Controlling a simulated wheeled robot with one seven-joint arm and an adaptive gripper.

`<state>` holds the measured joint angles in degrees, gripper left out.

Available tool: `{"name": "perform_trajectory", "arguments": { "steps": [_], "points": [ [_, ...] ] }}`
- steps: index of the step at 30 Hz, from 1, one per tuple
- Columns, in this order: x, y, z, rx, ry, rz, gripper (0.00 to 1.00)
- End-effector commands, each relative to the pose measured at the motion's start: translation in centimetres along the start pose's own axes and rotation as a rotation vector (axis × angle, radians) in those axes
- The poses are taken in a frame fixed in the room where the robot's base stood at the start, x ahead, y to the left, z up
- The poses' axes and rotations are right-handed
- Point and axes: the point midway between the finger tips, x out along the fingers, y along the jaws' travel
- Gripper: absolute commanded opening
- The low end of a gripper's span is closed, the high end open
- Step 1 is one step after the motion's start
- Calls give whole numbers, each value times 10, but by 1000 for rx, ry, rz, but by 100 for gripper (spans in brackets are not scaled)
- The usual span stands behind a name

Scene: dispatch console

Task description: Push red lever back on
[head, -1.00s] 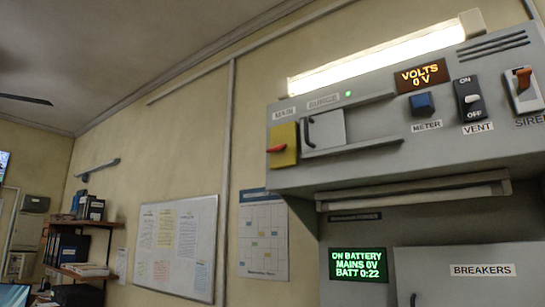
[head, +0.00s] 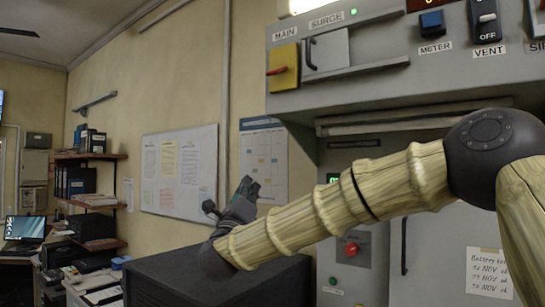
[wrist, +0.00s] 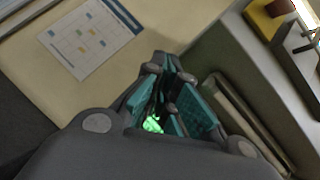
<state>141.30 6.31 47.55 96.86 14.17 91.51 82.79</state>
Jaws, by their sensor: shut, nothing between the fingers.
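The red lever (head: 276,71) sticks out to the left from a yellow plate (head: 284,66) under the MAIN label, on the left end of the grey overhead panel. In the wrist view, part of the yellow plate (wrist: 262,19) shows at the top right, with a dark red piece (wrist: 280,6) on it. My gripper (head: 248,188) is shut and empty, below and left of the lever and apart from it. In the wrist view its teal-padded fingers (wrist: 170,95) are close together, pointing up the picture.
A grey SURGE cover with a dark handle (head: 327,54) sits right beside the yellow plate. The panel's lower edge (head: 400,112) overhangs above my arm. A dark box-like surface (head: 165,275) lies below the gripper. A wall calendar (head: 262,158) hangs behind; open air lies between gripper and lever.

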Motion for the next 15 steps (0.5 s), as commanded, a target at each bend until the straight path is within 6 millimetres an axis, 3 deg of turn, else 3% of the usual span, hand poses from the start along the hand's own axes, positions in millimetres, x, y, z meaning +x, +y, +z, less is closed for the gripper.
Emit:
{"name": "perform_trajectory", "arguments": {
  "steps": [1,6,10,15],
  "points": [
    [15,-32,30,87,-6,-69,0],
    [39,-112,94,321,-20,-234,0],
    [45,-145,117,418,-29,-299,0],
    [47,-156,125,451,-32,-319,0]
  ]
}}
